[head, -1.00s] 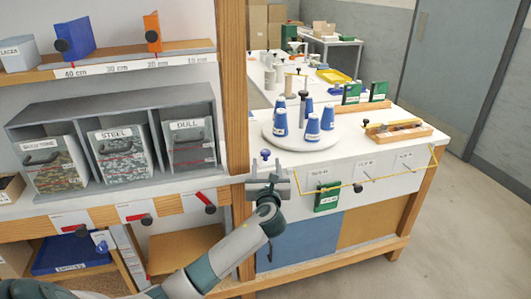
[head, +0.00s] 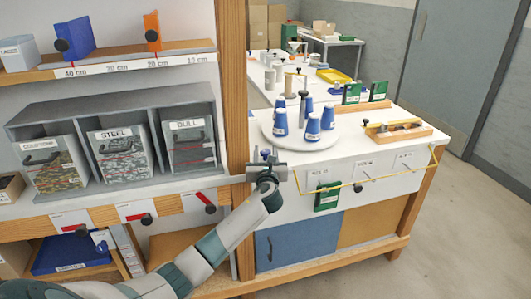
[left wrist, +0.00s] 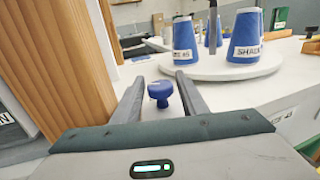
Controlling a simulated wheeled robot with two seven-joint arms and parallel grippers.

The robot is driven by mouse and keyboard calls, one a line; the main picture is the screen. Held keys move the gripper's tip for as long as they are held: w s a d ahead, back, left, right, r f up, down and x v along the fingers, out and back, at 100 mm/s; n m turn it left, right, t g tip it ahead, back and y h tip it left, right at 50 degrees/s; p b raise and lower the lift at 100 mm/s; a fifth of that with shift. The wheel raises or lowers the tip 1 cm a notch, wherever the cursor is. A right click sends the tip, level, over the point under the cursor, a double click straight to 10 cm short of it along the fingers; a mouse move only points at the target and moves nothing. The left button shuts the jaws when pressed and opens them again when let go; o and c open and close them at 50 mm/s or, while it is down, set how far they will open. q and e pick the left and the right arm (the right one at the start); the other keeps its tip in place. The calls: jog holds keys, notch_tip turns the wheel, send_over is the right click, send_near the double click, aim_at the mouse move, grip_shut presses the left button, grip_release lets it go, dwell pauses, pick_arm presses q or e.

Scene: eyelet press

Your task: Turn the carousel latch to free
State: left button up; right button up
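The carousel (head: 300,131) is a round white turntable on the white bench, carrying several blue cones (head: 281,121). The latch appears to be a small blue knob (head: 265,154) at the bench's left end, beside the carousel and apart from it. My left gripper (head: 266,162) is at this knob. In the left wrist view the blue knob (left wrist: 160,92) stands between the two spread fingers of my left gripper (left wrist: 159,84), with a gap showing on each side. The knob's lower part is hard to make out. My right gripper is not in view.
A wooden post (head: 235,90) and shelf with labelled bins (head: 188,142) stand close on the left. A wooden tray (head: 398,130) lies right of the carousel. Floor at right is clear.

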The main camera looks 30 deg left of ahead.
pick_arm(q)
jog(key=c, duration=0.7)
